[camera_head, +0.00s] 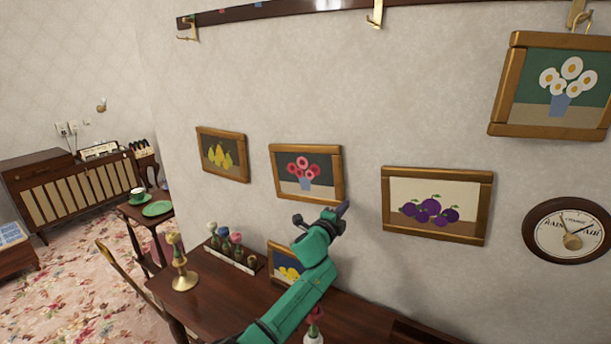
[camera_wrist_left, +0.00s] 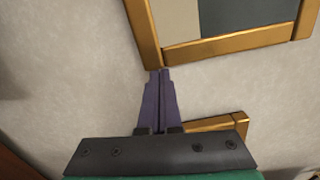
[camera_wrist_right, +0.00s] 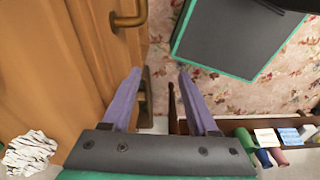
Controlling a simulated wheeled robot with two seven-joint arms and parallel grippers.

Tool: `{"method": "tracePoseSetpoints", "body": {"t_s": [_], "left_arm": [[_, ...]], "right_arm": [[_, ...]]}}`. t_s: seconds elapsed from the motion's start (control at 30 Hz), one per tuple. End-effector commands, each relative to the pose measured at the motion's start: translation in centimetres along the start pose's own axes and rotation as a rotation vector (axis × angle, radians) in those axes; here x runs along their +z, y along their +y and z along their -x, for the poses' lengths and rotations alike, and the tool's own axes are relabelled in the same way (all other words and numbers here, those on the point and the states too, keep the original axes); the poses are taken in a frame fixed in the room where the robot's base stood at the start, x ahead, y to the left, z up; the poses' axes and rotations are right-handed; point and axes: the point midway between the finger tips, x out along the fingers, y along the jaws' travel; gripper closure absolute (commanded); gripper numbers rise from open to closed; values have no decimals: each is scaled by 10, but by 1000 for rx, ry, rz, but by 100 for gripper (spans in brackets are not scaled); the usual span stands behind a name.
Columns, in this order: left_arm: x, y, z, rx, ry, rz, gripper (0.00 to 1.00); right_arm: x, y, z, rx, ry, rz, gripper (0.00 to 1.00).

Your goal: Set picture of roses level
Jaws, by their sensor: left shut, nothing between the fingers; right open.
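The picture of roses (camera_head: 305,172) hangs on the wall in a wooden frame, with red flowers in a blue vase on a dark ground. Any slight tilt is hard to judge from this angle. My left gripper (camera_head: 344,208) is shut and empty at the picture's lower right corner. In the left wrist view its closed fingertips (camera_wrist_left: 159,72) meet or almost meet a corner of the picture's frame (camera_wrist_left: 225,47); I cannot tell if they touch. My right gripper (camera_wrist_right: 157,72) is open and empty, outside the head view.
Pictures of pears (camera_head: 221,154) and plums (camera_head: 436,205) hang on either side. A daisy picture (camera_head: 516,87) and a barometer (camera_head: 567,231) are at right. A brass handle (camera_wrist_right: 130,18) is near my right gripper.

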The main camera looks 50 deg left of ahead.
Motion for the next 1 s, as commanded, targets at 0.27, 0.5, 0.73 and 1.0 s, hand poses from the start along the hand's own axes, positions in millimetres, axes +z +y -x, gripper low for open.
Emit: {"method": "tracePoseSetpoints", "body": {"t_s": [0.27,0.5,0.73,1.0], "left_arm": [[4,0,0,0,0,0,100],[6,0,0,-1,0,0,100],[9,0,0,-1,0,0,100],[13,0,0,-1,-1,-1,100]], "right_arm": [[0,0,0,0,0,0,40],[0,0,1,0,0,0,40],[0,0,1,0,0,0,40],[0,0,2,0,0,0,40]]}}
